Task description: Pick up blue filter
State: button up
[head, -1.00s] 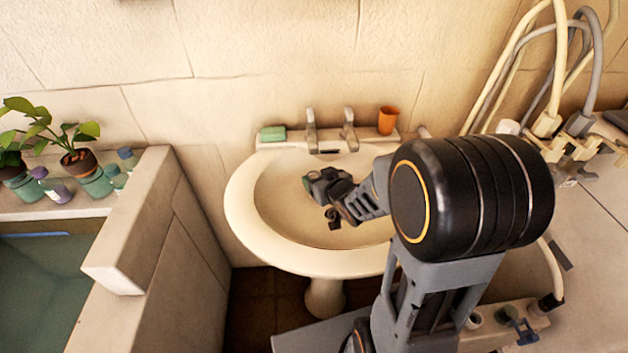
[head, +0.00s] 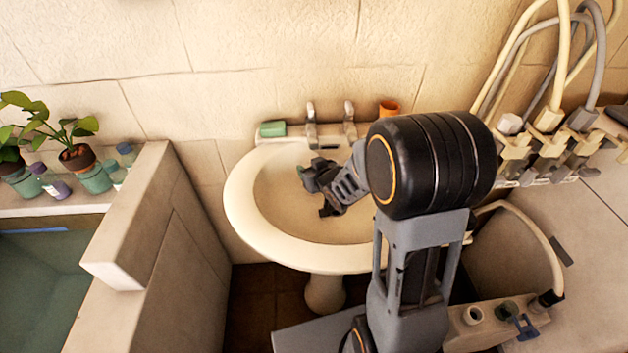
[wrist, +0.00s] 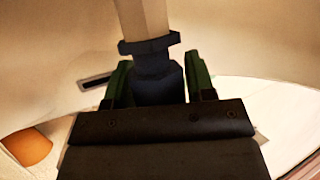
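In the wrist view, a dark blue part with a wider collar, which looks like the blue filter (wrist: 158,82), sits between the two green fingertips. A pale beige shaft joins its collar and runs out of the top of the frame. My gripper (wrist: 158,90) also shows over the basin bowl in the head view (head: 318,190). I cannot make out the filter there. The white washbasin (head: 243,215) lies below and around my gripper.
Two taps (head: 311,125) stand on the basin's back ledge. A green soap block (head: 273,129) is left of them and an orange cup (head: 389,107) right. Hoses and fittings (head: 548,118) crowd the right side. A low wall (head: 140,220) stands left of the basin.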

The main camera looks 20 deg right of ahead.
jog(key=c, duration=0.7)
